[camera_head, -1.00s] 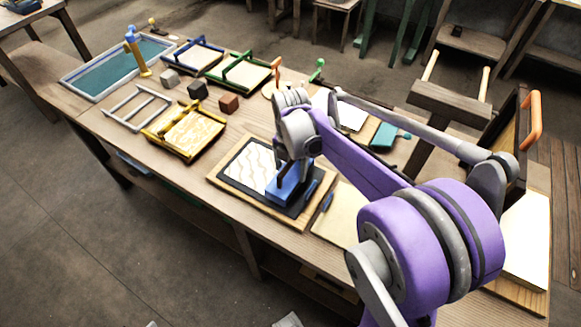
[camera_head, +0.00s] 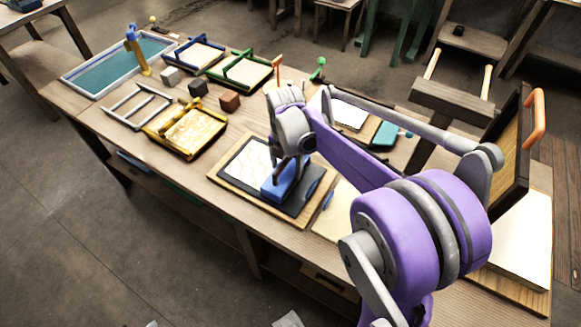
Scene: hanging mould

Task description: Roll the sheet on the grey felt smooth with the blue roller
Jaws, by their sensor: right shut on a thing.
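My left gripper is not in view.
A yellow frame (camera_head: 160,146), a grey rack (camera_head: 121,112) and small blocks (camera_head: 198,88) stand left of the board. A blue-green tray (camera_head: 96,82) is at the far left. A pale board (camera_head: 328,226) lies close to the right. The table's front edge runs just below the board.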

